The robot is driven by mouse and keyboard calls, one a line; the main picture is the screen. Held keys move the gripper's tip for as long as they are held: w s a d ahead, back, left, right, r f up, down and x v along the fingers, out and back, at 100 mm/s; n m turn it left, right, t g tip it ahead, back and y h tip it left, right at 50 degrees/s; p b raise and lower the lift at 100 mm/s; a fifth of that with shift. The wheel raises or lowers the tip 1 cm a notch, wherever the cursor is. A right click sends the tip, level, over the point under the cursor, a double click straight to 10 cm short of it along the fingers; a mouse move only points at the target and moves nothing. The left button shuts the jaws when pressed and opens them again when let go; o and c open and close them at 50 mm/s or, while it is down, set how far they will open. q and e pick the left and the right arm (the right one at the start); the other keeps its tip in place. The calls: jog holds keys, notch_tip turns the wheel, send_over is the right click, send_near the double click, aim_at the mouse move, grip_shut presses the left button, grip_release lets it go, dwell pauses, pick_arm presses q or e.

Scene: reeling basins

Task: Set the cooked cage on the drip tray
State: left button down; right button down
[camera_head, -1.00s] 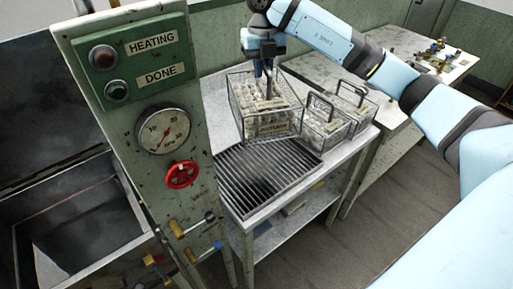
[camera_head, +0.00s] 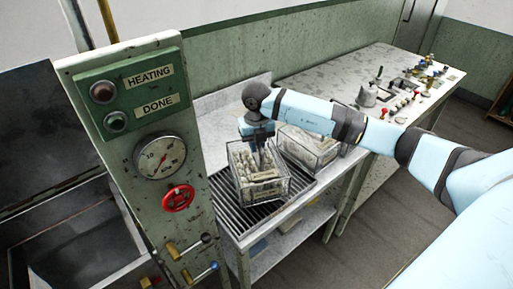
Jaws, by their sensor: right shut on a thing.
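The cooked cage (camera_head: 258,180), a wire basket of pale cocoons with a label, hangs from my right gripper (camera_head: 259,146). The gripper is shut on its handle. The cage is over the drip tray (camera_head: 231,211), a dark slatted grate set in the steel table. Its base covers part of the slats. I cannot tell whether it touches them. My left gripper is not in view.
Another cocoon cage (camera_head: 308,148) stands close behind, partly hidden by my right arm. The control post (camera_head: 150,205) with gauge and red valve wheel (camera_head: 178,198) stands at the left, beside a dark basin (camera_head: 85,245). A bench (camera_head: 385,75) with small fittings lies behind.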

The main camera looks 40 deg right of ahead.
jog(key=shift+f, duration=0.9)
jog(key=c, duration=1.2)
grip_release()
jog(key=shift+f, duration=0.1)
jog(key=shift+o, duration=0.2)
notch_tip(320, 180, up, 12)
jog(key=shift+r+b, duration=0.15)
jog(key=shift+b, duration=0.75)
